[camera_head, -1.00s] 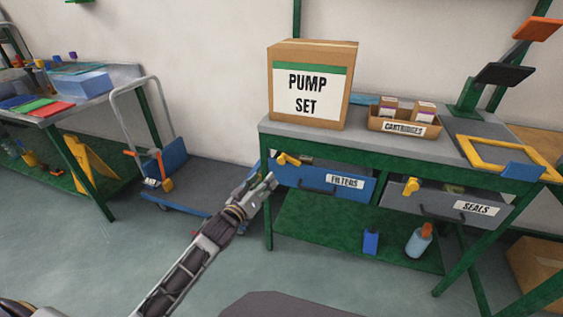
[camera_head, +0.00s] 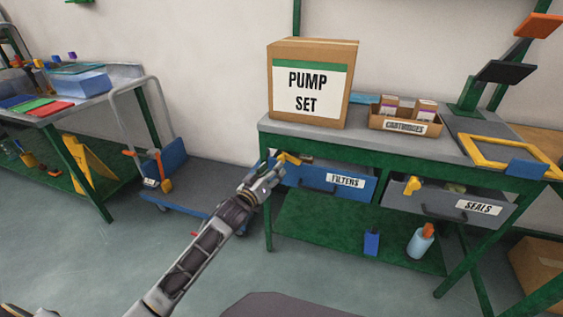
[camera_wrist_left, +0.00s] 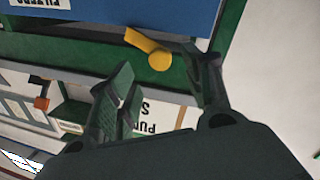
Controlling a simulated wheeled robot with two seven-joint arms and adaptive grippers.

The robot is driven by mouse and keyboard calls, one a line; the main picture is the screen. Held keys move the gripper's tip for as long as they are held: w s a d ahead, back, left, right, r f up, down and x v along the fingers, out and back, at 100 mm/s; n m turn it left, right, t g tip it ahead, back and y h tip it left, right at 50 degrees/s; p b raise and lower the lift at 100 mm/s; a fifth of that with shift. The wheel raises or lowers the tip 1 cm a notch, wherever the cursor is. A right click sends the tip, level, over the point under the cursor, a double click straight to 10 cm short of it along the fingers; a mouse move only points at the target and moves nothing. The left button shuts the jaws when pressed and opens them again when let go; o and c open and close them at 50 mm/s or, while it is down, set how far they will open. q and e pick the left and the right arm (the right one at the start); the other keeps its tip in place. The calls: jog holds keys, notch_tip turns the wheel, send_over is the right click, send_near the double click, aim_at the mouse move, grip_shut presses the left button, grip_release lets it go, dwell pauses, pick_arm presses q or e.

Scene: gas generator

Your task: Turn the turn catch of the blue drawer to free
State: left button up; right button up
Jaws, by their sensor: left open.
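The blue drawer (camera_head: 318,182) with the FILTERS label sits under the left part of the bench top. Its yellow turn catch (camera_head: 289,158) is at the drawer's upper left, tilted in the head view. My left gripper (camera_head: 276,168) is open beside the catch and partly overlaps the drawer's left end. In the left wrist view, which is upside down, the catch (camera_wrist_left: 150,49) appears between the tips of the open left gripper (camera_wrist_left: 158,58). I cannot tell whether a finger touches it. My right gripper is not in view.
A grey drawer (camera_head: 440,203) with a SEALS label and its own yellow catch (camera_head: 411,186) is to the right. The PUMP SET box (camera_head: 309,85) and cartridges tray (camera_head: 404,123) stand on the bench top. A blue trolley (camera_head: 172,165) stands left of the bench.

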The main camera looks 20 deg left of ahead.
aim_at(289, 161)
pick_arm(q)
jog(key=shift+w+d+b, duration=0.25)
jog(key=shift+w+b, duration=0.1)
jog(key=shift+w, duration=0.9)
jog(key=shift+w+d+b, duration=0.2)
jog(key=shift+w+b, duration=0.1)
jog(key=shift+w, duration=0.9)
jog(key=shift+w+d+b, duration=0.25)
jog(key=shift+w+b, duration=0.1)
jog(key=shift+w, duration=0.9)
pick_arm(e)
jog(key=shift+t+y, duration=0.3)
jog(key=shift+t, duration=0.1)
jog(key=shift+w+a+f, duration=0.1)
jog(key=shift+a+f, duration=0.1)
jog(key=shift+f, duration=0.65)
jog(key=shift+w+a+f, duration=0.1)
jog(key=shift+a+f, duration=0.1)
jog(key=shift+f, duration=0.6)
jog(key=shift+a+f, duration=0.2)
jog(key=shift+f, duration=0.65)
pick_arm(q)
jog(key=shift+c, duration=0.2)
